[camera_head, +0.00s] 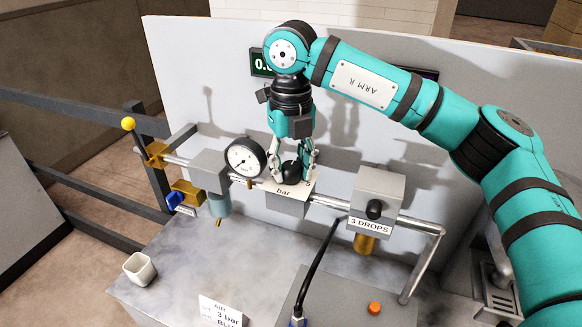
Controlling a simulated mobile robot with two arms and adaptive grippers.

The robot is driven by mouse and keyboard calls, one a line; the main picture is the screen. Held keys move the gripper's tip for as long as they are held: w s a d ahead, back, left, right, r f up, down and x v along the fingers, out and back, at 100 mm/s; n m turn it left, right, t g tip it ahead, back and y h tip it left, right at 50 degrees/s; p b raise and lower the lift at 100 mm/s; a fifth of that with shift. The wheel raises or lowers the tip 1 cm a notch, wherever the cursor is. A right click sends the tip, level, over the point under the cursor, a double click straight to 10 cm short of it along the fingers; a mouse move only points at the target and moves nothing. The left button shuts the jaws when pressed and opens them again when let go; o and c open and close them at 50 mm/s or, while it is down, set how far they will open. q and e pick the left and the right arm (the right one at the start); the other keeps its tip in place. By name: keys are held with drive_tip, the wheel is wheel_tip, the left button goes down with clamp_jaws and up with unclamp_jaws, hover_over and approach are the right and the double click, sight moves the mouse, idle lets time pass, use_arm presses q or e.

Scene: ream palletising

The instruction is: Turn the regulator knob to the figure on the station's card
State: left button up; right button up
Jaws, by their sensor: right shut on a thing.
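The regulator knob (293,170) is a black knob on top of the regulator block, above a plate reading "bar". My right gripper (291,172) comes down from above and is shut on the knob, with a finger on each side. The round pressure gauge (244,157) is just left of it; its needle is too small to read. The station's card (220,312) stands at the front edge and reads "AIR", "3 bar" and a lower line partly cut off by the frame. My left gripper is not in view.
A lubricator block (377,196) labelled "3 DROPS" sits to the right on the pipe. A blue valve handle (174,200) is at left. A white cup (139,268) stands on the grey bench. A black hose (318,262) runs in front.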

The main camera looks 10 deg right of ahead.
sight(291, 165)
drive_tip(key=o, duration=1.1)
drive_tip(key=shift+o, duration=0.2)
wheel_tip(291, 165, up, 12)
